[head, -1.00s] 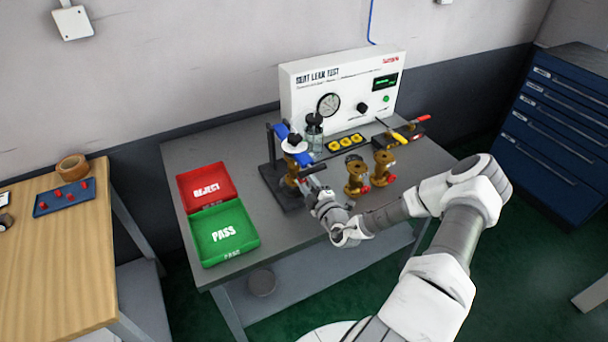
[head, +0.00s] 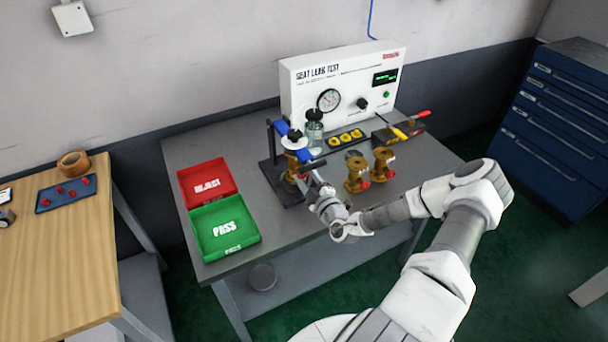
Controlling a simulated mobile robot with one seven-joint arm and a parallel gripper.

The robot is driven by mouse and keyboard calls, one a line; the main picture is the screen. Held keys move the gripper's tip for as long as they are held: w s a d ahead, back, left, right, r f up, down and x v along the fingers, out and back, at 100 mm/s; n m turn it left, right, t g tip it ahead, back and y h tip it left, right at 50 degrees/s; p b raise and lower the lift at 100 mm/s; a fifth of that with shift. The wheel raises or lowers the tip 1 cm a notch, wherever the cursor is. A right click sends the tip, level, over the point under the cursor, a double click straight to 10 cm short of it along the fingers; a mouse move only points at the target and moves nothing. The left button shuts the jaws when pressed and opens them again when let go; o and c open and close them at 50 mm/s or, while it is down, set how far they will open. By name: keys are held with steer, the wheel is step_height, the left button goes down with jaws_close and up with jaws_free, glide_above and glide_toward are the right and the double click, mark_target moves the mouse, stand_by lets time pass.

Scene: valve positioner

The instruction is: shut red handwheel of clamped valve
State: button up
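The clamped valve (head: 291,166) is a brass body held upright in a dark clamp stand (head: 272,165) with blue parts, on the grey bench. My gripper (head: 306,180) is at the right side of this valve, close to where its handwheel would be. The red handwheel of the clamped valve is hidden behind my gripper or too small to make out. Whether the fingers are open or closed on it cannot be seen at this size.
Two loose brass valves with red handwheels (head: 356,174) (head: 383,165) stand just right of my gripper. A red tray (head: 206,180) and a green tray (head: 224,228) lie to the left. The white test panel (head: 340,85) stands behind, with tools (head: 402,130) at its right.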

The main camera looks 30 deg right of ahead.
steer(key=shift+o, duration=1.2)
steer(key=shift+s, duration=0.1)
steer(key=s+b, duration=0.1)
steer(key=s, duration=1.6)
steer(key=shift+s+d, duration=0.15)
steer(key=shift+d, duration=0.15)
